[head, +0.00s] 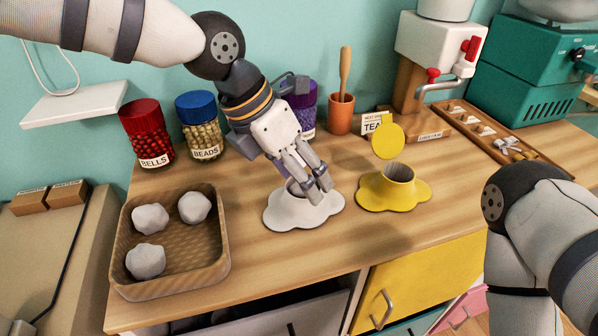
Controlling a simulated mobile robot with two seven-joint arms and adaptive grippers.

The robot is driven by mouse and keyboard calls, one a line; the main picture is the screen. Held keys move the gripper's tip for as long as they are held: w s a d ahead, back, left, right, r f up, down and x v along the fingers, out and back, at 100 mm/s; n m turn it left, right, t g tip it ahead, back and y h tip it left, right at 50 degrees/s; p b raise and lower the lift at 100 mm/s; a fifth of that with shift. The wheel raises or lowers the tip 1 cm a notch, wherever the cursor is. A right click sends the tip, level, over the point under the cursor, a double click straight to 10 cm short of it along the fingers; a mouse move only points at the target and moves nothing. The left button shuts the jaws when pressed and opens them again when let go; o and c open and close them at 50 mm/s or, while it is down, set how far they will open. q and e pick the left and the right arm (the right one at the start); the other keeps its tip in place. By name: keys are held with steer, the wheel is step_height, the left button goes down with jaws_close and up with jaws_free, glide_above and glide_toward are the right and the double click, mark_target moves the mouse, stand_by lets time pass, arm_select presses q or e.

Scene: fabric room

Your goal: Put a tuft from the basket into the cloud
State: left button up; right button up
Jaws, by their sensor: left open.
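The brown woven basket (222,262) sits at the left of the counter and holds three whitish-grey tufts: one at its left (150,219), one at its right (194,207) and one at its front (145,261). The white cloud (292,219), a flat lobed piece with a raised collar, lies in the middle of the counter. My left gripper (316,187) is open, pointing down over the cloud's collar and partly hiding it. I see no tuft between its fingers; the inside of the collar is hidden. My right gripper is out of view; only its arm shows at the right.
A yellow flower-shaped piece (372,196) with an upright round lid stands just right of the cloud. Behind are jars of red bells (147,138) and beads (202,132), and an orange pot (340,115). A wooden tray (488,137) lies at the back right.

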arm_select(q)
steer(key=v, duration=1.2)
